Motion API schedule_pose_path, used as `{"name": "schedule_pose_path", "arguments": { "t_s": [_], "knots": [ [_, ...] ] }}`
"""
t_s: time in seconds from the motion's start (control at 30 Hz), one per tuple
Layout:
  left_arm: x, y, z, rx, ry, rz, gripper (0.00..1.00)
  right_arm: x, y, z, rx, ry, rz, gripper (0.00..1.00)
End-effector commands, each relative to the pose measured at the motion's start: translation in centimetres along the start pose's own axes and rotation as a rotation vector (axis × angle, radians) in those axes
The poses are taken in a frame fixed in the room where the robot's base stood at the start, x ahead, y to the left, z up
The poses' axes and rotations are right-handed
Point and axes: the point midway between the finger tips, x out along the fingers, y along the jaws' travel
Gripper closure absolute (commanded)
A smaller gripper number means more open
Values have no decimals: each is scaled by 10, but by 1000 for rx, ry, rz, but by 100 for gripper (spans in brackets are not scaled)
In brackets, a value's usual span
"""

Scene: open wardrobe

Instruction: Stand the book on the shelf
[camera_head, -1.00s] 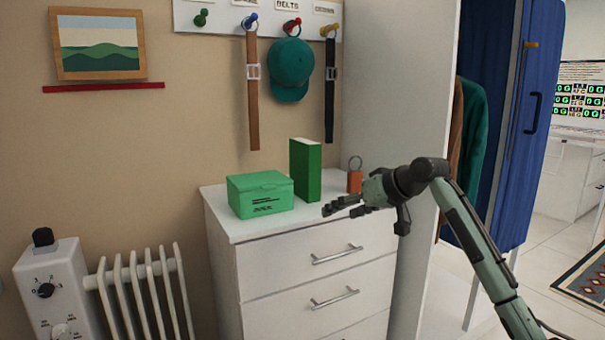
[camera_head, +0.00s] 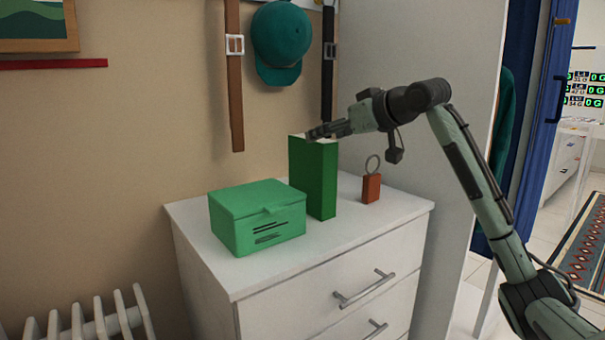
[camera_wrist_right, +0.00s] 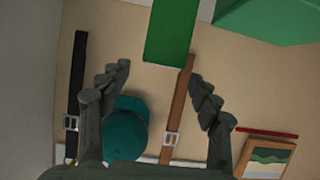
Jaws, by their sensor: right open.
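The green book (camera_head: 313,178) stands upright on the white chest of drawers (camera_head: 200,228), right of a green lidded box. My right gripper (camera_head: 318,131) is at the height of the book's top edge and overlaps its upper right corner in the head view. I cannot tell whether it touches. In the right wrist view, the gripper's two fingers (camera_wrist_right: 158,72) are spread, with nothing held between them. The book (camera_wrist_right: 168,32) shows there beyond the fingertips. My left gripper is not in view. No clear bookshelf shows; a narrow red ledge (camera_head: 55,64) is on the wall.
The green box (camera_head: 257,215) stands left of the book, and an orange tag with a ring (camera_head: 371,187) stands to its right. A teal cap (camera_head: 282,40) and brown belt (camera_head: 235,80) hang behind. A radiator (camera_head: 80,322) is at lower left. The chest's front top is clear.

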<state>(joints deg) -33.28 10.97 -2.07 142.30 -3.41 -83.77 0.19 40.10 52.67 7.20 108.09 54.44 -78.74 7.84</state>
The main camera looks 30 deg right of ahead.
Motion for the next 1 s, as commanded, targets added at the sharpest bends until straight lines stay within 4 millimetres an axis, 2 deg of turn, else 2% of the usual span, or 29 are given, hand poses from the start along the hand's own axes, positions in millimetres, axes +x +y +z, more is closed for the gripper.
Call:
{"name": "schedule_pose_path", "arguments": {
  "t_s": [0.5,0.77,0.87,1.0],
  "knots": [
    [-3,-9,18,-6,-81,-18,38,66,0,4,1,0,-1,37],
    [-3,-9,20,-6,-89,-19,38,71,0,5,-1,-2,-1,37],
    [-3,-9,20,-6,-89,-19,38,71,0,5,-1,-2,-1,46],
    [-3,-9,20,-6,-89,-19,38,71,0,5,-1,-2,-1,63]
  ]
}}
